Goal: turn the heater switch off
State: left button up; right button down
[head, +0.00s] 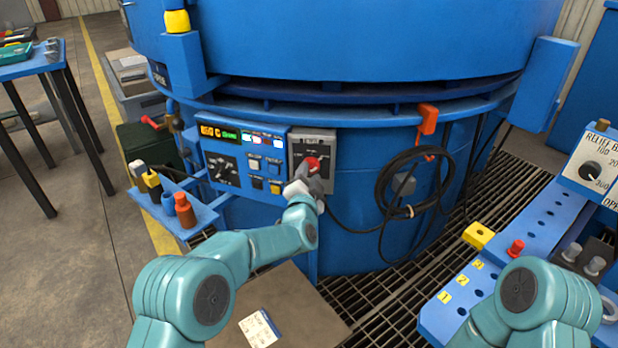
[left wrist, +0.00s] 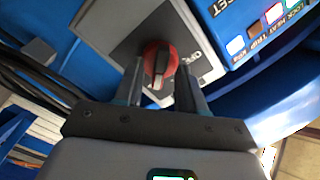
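The heater switch (head: 313,163) is a red rotary knob on a grey plate (head: 325,149) on the front of the blue furnace. In the left wrist view the knob (left wrist: 152,53) shows a dark grip bar across its red face. My left gripper (head: 308,177) is in front of the knob and partly hides it in the head view. In the left wrist view its two fingers (left wrist: 161,75) are apart, with the knob in the gap between them. A gap shows beside the grip bar; whether a finger touches the red rim I cannot tell. My right gripper is out of view.
A blue control panel (head: 243,163) with buttons and a display adjoins the plate on the left. A small blue shelf (head: 203,217) holds connectors. A blue bench (head: 535,235) stands at right.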

pick_arm(q)
jog(key=shift+w, duration=0.25)
grip_shut()
